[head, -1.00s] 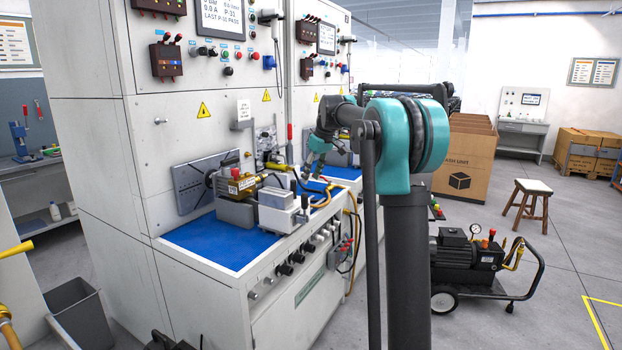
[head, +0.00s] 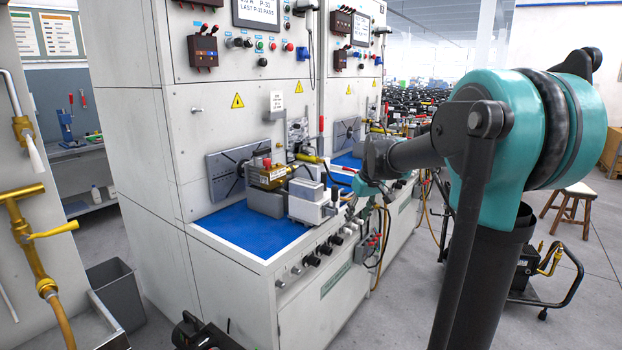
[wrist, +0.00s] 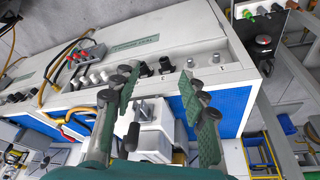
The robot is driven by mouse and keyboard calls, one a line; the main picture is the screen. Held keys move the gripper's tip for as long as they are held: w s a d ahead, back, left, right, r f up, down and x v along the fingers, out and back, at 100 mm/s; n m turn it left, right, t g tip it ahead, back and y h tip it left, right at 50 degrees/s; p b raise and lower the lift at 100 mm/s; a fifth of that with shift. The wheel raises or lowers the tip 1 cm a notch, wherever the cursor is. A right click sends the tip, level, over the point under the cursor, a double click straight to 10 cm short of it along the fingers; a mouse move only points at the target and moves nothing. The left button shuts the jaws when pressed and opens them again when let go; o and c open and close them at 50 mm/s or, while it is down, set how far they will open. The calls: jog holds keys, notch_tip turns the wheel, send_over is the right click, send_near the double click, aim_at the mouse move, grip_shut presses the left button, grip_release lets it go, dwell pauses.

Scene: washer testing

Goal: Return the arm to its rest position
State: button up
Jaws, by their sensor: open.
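My gripper (head: 384,208) hangs at the end of my arm in the head view, in front of the bench edge and to the right of the white clamp block. In the wrist view my gripper (wrist: 162,112) shows two green padded fingers spread wide apart with nothing held between them. The white clamp block (wrist: 155,135) shows behind and between the fingers, apart from them as far as I can tell. My arm is bent, with its teal joint large at the right of the head view.
The test bench has a blue mat (head: 250,228) with a brass pump (head: 268,174) and the white clamp block (head: 310,205). Knobs (head: 312,260) line its front.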

jog(key=s+d+f+m, duration=0.1)
jog(key=s+f, duration=0.5)
jog(key=s, duration=0.3)
jog(key=s+d+f+m+h, duration=0.1)
jog(key=s+f+m, duration=0.1)
jog(key=s+f, duration=0.4)
jog(key=s+d+f+m, duration=0.1)
jog(key=s+f, duration=0.4)
jog(key=s, duration=0.6)
jog(key=shift+s+d+f+m+t+h, duration=0.3)
jog(key=shift+d+f+t, duration=0.05)
jog(key=shift+f+t, duration=0.05)
